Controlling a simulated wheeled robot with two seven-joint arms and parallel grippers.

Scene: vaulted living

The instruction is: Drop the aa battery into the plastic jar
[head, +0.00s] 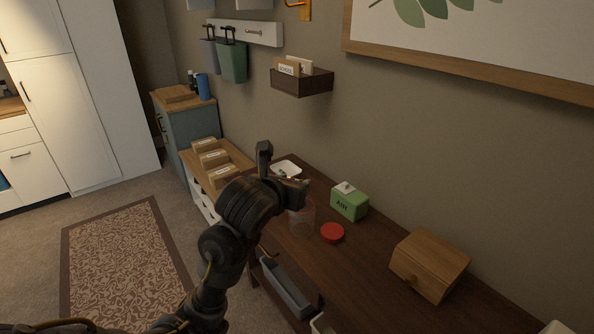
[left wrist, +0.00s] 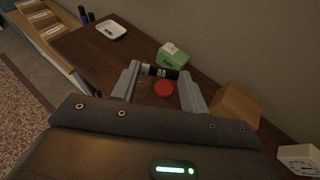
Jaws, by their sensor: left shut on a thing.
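My left gripper (head: 284,174) is above the dark wooden table; in the left wrist view its two fingers (left wrist: 159,76) are shut on the AA battery (left wrist: 163,72). The battery is dark with a pale end and lies crosswise between the fingertips. In the head view it is too small and covered to make out clearly. The clear plastic jar (head: 302,217) stands open on the table, just below and to the right of the gripper, partly behind my arm. My right gripper is out of view.
A red lid (head: 332,232) lies beside the jar. A green box (head: 349,205) stands behind it, a wooden box (head: 429,264) to the right. A white tray (head: 286,168) with small items lies at the table's far end. Above, a dark wall shelf (head: 302,84) juts out.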

